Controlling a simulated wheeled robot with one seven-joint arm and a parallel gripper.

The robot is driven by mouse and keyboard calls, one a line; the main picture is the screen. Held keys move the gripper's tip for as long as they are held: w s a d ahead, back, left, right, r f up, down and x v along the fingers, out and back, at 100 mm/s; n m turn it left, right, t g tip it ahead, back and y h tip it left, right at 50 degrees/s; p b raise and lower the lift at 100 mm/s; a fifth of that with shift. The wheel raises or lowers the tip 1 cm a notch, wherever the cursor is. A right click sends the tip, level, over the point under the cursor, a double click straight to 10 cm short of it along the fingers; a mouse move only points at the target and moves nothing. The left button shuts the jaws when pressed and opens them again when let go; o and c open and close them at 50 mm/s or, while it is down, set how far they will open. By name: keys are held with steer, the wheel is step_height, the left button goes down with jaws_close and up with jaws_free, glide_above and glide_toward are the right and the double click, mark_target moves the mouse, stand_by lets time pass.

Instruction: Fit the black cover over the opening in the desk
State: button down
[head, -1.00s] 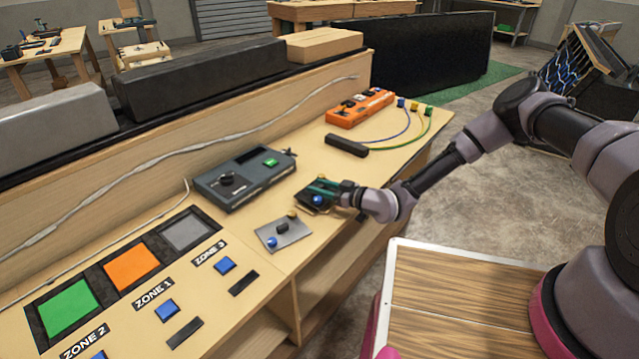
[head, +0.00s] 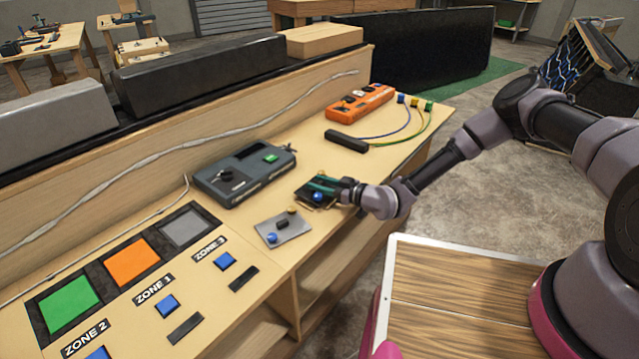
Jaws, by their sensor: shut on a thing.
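My gripper (head: 322,187), with teal fingers, reaches in from the right and is shut on the cover. The fingers hide part of the cover. The opening in the desk is not visible. I cannot tell whether the cover touches the desk or hangs just above it.
A grey plate (head: 294,229) with blue and brass knobs lies just left of the cover. A dark grey console (head: 232,187) stands behind it. Coloured zone panels (head: 130,262) are at left.

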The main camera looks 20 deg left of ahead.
steer(key=shift+f, duration=1)
stand_by(0.6)
steer(key=shift+c, duration=1.8)
jaws_free()
steer(key=v, duration=1)
steer(key=shift+s+d, duration=0.2)
steer(key=shift+d, duration=0.15)
